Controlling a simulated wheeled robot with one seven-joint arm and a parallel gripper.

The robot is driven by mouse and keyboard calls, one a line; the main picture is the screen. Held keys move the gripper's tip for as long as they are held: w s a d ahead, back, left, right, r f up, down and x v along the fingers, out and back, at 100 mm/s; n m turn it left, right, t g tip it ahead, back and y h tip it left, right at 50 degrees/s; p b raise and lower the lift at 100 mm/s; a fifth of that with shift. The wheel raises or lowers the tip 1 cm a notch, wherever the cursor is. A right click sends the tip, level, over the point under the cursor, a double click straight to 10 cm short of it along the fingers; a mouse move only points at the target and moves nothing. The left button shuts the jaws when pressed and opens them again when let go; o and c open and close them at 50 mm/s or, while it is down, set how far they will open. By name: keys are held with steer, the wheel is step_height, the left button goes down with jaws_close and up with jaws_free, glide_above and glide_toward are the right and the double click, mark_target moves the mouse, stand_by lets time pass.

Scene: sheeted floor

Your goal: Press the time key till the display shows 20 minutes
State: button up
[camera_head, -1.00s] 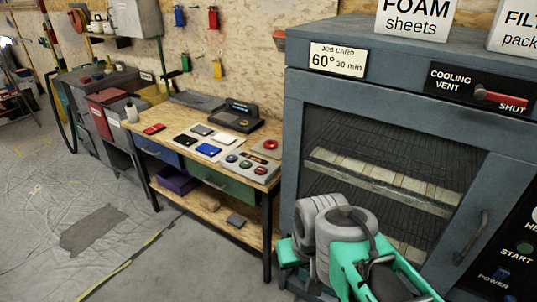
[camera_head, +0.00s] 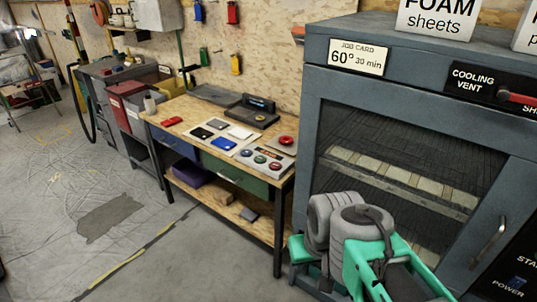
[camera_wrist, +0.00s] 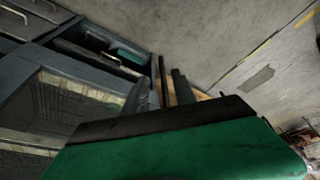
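The grey oven (camera_head: 312,130) stands at the right in the head view. Its control panel (camera_head: 515,262) is cut off by the right edge; part of the word START and a blue POWER switch (camera_head: 517,283) show. I see no time key and no time display on this part. A job card (camera_head: 358,57) on the oven reads 60° 30 min. My gripper's fingers show in the wrist view (camera_wrist: 161,92) as two dark stubs with a gap between them, apparently open and empty. In the head view my folded green and grey arm covers the oven's lower left.
A wooden workbench (camera_head: 180,104) left of the oven holds a dark device with a small screen (camera_head: 253,110), a button box (camera_head: 262,162), a red button (camera_head: 286,141) and small cases. A red-handled cooling vent control (camera_head: 515,97) is on the oven. Open floor (camera_head: 150,270) lies at left.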

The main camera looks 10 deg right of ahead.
jaws_close()
stand_by(1.4)
